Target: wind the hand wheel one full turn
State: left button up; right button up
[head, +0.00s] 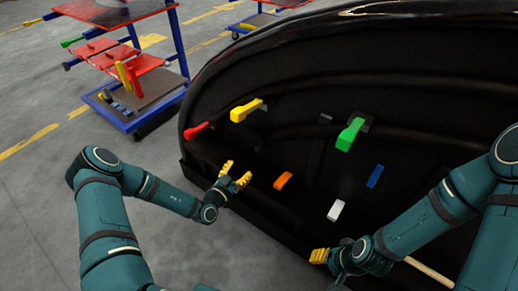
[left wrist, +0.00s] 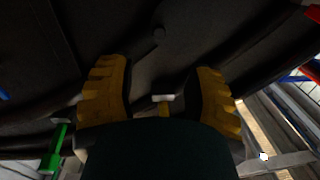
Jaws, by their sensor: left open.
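I cannot make out a hand wheel in either view. The black nosecone shell (head: 290,95) fills the right of the head view, with coloured parts on its inner face. My left gripper (head: 238,174) is open and empty in front of the shell, below the yellow part (head: 246,110) and left of the orange part (head: 283,180).
A red part (head: 197,130), a green part (head: 350,134) and a blue part (head: 375,176) are also on the shell. A blue cart with red shelves (head: 135,82) stands at the back left. A pale rod (head: 430,272) lies near my right arm.

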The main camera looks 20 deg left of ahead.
aim_at(257, 151)
pick_arm(q)
jog(key=b+x, duration=0.1)
jog(key=x, duration=1.1)
jog(key=shift+b, duration=0.4)
grip_shut()
